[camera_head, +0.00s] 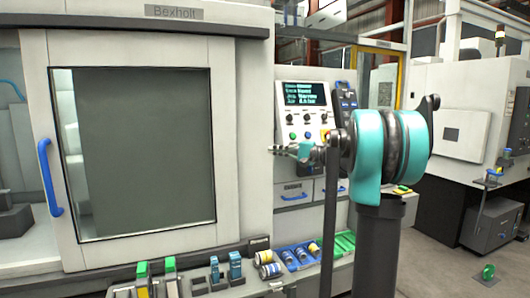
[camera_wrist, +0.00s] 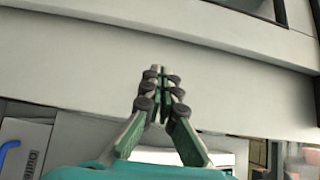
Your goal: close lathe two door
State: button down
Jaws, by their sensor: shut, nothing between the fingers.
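A machine marked Bexholt (camera_head: 177,12) fills the left of the head view; no lathe number is readable on it. Its pale door (camera_head: 225,60) has a large dark window (camera_head: 145,150) and a blue vertical handle (camera_head: 50,178) on its left edge. Left of the handle is an opening showing the inside with dark blocks (camera_head: 14,220), so the door stands open there. My gripper (camera_head: 273,148) is in front of the control panel, right of the door and far from the handle. In the wrist view its fingers (camera_wrist: 160,72) are together and empty before a pale surface.
The control panel (camera_head: 303,105) is behind my gripper. A ledge below holds green and blue tool blocks (camera_head: 235,266) and a blue tray (camera_head: 297,255) of small cylinders. Another white machine (camera_head: 455,130) stands at the right, with floor (camera_head: 425,250) between.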

aim_at(79, 161)
jog(key=x, duration=0.8)
jog(key=shift+a, duration=0.15)
jog(key=a, duration=0.2)
jog(key=shift+s+a, duration=0.25)
jog(key=shift+s, duration=0.05)
jog(key=shift+a+f, duration=0.1)
jog(key=shift+a, duration=0.25)
jog(key=shift+s+a, duration=0.2)
jog(key=shift+a, duration=0.25)
jog(key=shift+a, duration=0.1)
jog(key=s+a, duration=0.5)
jog(key=a, duration=1.2)
jog(key=s+a, duration=0.5)
jog(key=a, duration=1.3)
jog(key=s+a, duration=0.5)
jog(key=a, duration=1.3)
jog(key=shift+s, duration=0.15)
